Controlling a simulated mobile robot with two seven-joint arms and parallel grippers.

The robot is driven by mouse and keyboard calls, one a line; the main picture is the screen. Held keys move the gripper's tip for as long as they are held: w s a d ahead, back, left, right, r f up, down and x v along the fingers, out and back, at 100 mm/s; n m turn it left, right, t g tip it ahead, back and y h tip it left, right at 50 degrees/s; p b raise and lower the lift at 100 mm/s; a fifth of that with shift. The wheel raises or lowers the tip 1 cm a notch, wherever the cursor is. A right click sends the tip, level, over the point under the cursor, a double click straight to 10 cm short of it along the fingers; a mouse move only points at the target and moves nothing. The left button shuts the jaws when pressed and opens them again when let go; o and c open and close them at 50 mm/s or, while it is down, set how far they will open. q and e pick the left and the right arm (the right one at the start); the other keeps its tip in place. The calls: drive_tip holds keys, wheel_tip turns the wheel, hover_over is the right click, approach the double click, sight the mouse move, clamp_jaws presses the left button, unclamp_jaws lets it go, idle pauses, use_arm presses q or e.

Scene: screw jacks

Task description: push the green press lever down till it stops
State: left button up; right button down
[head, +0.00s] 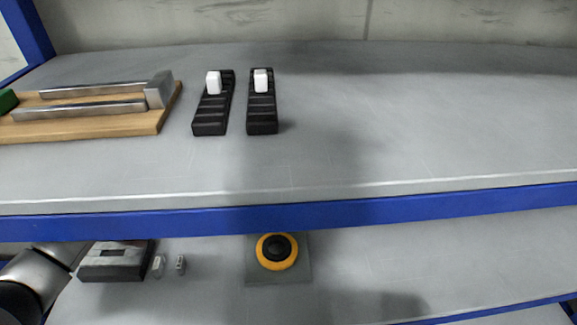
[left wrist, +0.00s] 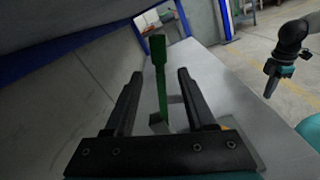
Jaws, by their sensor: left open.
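The green press lever (left wrist: 161,75) stands upright in the left wrist view, with a small grey block at its foot. I do not make it out in the head view. My left gripper (head: 169,265) is over the lower shelf at the lower left of the head view. In the left wrist view the left gripper (left wrist: 157,85) is open, and the lever shows between its two black fingers. I cannot tell whether they touch it. What seems to be my right gripper (left wrist: 272,78) hangs at the right of that view; its jaws are unclear.
A blue-edged upper shelf (head: 400,130) lies above the lower shelf (head: 420,265). A yellow ring with a black knob (head: 277,251) sits right of my left gripper. A wooden board (head: 90,128) and two black units with white blocks (head: 211,105) (head: 262,105) are above.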

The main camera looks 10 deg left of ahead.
use_arm(q)
drive_tip(key=b+x, duration=0.1)
drive_tip(key=x, duration=0.6)
drive_tip(key=shift+d, duration=0.4)
use_arm(e)
drive_tip(key=r, duration=0.1)
drive_tip(key=w+r, duration=0.1)
drive_tip(key=r, duration=0.1)
drive_tip(key=shift+a+r+t, duration=0.15)
drive_tip(key=shift+r+t, duration=0.15)
use_arm(q)
drive_tip(key=shift+w, duration=0.15)
drive_tip(key=shift+c, duration=0.2)
clamp_jaws()
drive_tip(key=shift+f, duration=0.1)
